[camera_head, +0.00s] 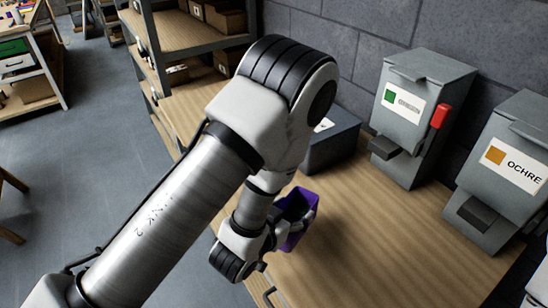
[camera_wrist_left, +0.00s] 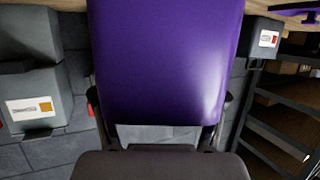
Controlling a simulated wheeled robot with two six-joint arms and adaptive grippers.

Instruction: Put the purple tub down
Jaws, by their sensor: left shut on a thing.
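The purple tub (camera_head: 305,222) is partly hidden behind my left wrist in the head view, with its open top and dark inside showing. It is over the wooden bench (camera_head: 390,230), near the front edge; I cannot tell whether its base touches the bench top. In the left wrist view the purple tub (camera_wrist_left: 168,55) fills the middle. My left gripper (camera_wrist_left: 160,105) is shut on it, with a finger at each side. My right gripper is not in view.
A grey dispenser with a green label and red part (camera_head: 415,115) and a grey OCHRE dispenser (camera_head: 505,175) stand along the back wall. A dark grey box (camera_head: 332,145) stands behind the tub. Shelving (camera_head: 190,35) is at the back left. Bare bench lies right of the tub.

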